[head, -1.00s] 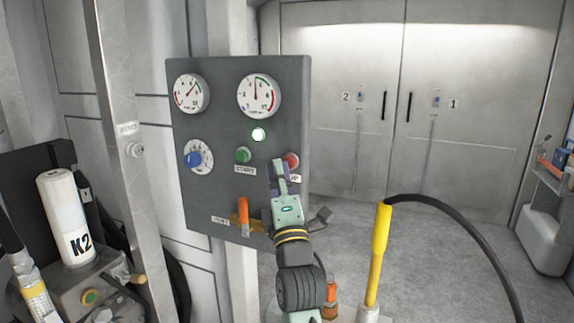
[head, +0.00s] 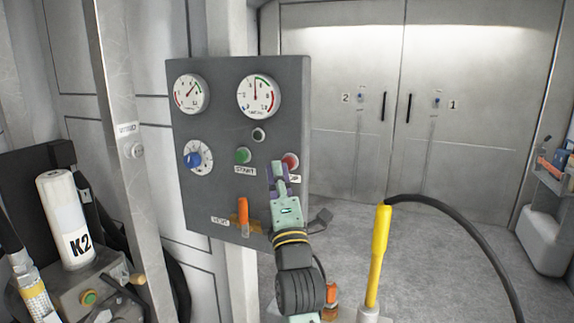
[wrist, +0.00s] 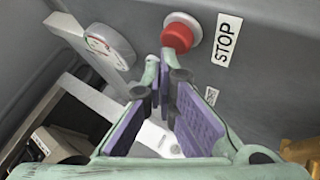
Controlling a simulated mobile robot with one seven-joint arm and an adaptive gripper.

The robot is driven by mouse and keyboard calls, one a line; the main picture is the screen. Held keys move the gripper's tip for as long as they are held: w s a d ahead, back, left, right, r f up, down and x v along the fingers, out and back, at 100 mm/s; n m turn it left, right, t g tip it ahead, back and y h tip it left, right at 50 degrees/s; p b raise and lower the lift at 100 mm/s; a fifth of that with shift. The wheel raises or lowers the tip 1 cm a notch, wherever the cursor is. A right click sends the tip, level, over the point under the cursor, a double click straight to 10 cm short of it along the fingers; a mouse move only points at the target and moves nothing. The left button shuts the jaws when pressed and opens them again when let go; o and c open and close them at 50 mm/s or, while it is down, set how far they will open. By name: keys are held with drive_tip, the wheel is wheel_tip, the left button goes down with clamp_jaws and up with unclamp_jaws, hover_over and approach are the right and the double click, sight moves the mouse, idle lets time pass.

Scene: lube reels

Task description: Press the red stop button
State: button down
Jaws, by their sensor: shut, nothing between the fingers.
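The red stop button (head: 290,160) is on the right side of the grey control panel (head: 215,120), partly covered from below by my gripper. In the wrist view the round red button (wrist: 178,35) sits in a pale ring beside a STOP label (wrist: 227,40). My gripper (head: 278,167) is shut and empty, with its fingertips just below and left of the button in the head view. In the wrist view the fingertips (wrist: 165,65) are close to the button's lower edge; I cannot tell whether they touch it.
The panel also holds a green start button (head: 243,155), a blue knob (head: 193,160), two gauges, an unlit round lamp (head: 259,135) and an orange lever (head: 243,215). A yellow handle (head: 378,255) with a black hose stands right of my arm.

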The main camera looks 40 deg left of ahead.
drive_tip(key=shift+s+d, duration=0.1)
drive_tip(key=shift+s, duration=0.25)
drive_tip(key=shift+s+d, duration=0.2)
drive_tip(key=shift+s, duration=0.65)
drive_tip(key=shift+s+d, duration=0.2)
drive_tip(key=shift+s, duration=0.6)
drive_tip(key=shift+s+d, duration=0.2)
drive_tip(key=shift+s, duration=0.65)
